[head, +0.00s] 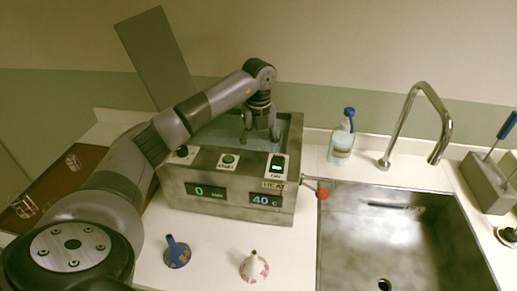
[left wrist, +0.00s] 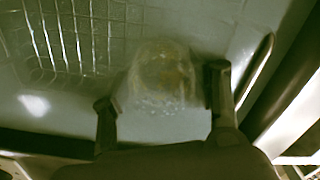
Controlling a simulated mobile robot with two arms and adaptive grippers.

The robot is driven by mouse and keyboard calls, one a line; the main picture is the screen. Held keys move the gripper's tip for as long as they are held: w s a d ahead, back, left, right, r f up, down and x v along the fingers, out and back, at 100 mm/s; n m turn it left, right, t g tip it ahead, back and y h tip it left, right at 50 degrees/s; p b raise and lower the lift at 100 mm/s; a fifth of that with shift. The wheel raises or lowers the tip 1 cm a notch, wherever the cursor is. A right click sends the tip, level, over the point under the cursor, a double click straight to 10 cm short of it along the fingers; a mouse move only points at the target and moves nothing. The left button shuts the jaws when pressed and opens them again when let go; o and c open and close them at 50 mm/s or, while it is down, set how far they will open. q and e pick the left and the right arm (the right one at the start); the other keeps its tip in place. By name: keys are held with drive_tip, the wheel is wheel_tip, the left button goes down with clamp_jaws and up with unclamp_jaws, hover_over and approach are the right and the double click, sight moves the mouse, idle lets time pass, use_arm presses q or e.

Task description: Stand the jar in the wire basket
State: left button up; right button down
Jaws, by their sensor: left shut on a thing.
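My left gripper (head: 260,138) reaches down into the open top of the metal water bath (head: 228,203). In the left wrist view my left gripper (left wrist: 165,95) is shut on a clear glass jar (left wrist: 162,75), which sits between its two fingers. The jar is blurred and see-through, with a yellowish tint inside. The wire basket (left wrist: 62,42) shows at the upper left of the wrist view, beside the jar. I cannot tell how far the jar is above the basket floor. In the head view the basket is hard to make out. My right gripper is not in view.
A red-knobbed tap (head: 322,193) sticks out from the bath's right side. A grey panel (head: 157,57) stands tilted behind. A sink (head: 395,235) and a bottle (head: 341,148) are to the right.

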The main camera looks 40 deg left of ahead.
use_arm(q)
drive_tip(key=shift+f, duration=0.8)
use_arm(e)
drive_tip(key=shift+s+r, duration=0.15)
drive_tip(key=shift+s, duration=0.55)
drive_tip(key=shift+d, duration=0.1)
use_arm(q)
drive_tip(key=shift+f, duration=0.15)
drive_tip(key=o, duration=1)
drive_tip(key=shift+o, duration=0.2)
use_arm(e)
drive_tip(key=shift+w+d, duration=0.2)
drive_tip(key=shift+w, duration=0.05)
